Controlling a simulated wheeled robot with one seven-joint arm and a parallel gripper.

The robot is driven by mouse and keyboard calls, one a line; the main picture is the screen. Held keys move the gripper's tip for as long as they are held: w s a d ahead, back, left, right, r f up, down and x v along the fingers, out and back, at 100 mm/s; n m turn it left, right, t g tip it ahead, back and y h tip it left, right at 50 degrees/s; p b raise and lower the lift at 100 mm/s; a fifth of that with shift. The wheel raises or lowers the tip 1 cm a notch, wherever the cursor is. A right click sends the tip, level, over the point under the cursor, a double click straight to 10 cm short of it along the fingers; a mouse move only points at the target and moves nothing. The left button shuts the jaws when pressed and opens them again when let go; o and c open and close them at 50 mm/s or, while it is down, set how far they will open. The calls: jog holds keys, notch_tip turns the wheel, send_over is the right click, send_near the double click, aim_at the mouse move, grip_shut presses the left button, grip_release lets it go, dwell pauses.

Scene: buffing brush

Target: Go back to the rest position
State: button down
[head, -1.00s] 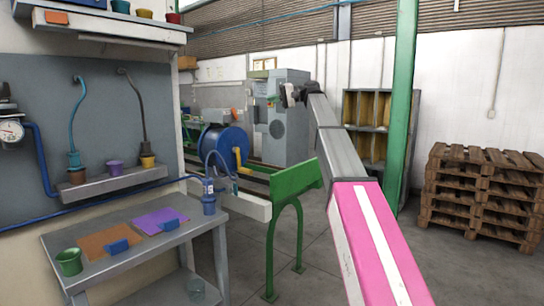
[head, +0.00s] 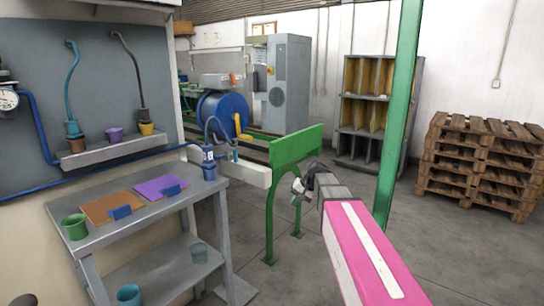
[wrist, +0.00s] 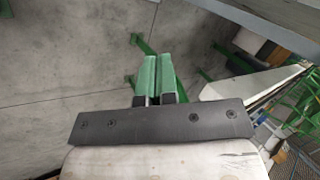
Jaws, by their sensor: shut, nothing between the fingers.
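My gripper (head: 297,188) shows small in the head view, at the end of my pink and grey arm, in front of the green stand (head: 296,150). In the wrist view its two green fingers (wrist: 153,77) lie side by side, shut with nothing between them. The concrete floor and green legs lie beyond the fingertips. A brush is not clearly visible in either view.
A grey workbench (head: 150,212) with an orange plate, a purple plate and several cups stands at the left. A green post (head: 400,120) rises right of my arm. Wooden pallets (head: 480,165) are stacked at the right. Floor between them is open.

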jog(key=s+d+f+h, duration=0.3)
jog(key=s+d+f, duration=0.1)
jog(key=s+f, duration=0.4)
jog(key=s+d+f+n+g+h, duration=0.1)
jog(key=s+d+f+h, duration=0.2)
jog(key=s+f, duration=0.6)
jog(key=s+d, duration=0.2)
jog(key=s, duration=0.1)
jog(key=shift+s+d, duration=0.15)
jog(key=shift+s, duration=0.05)
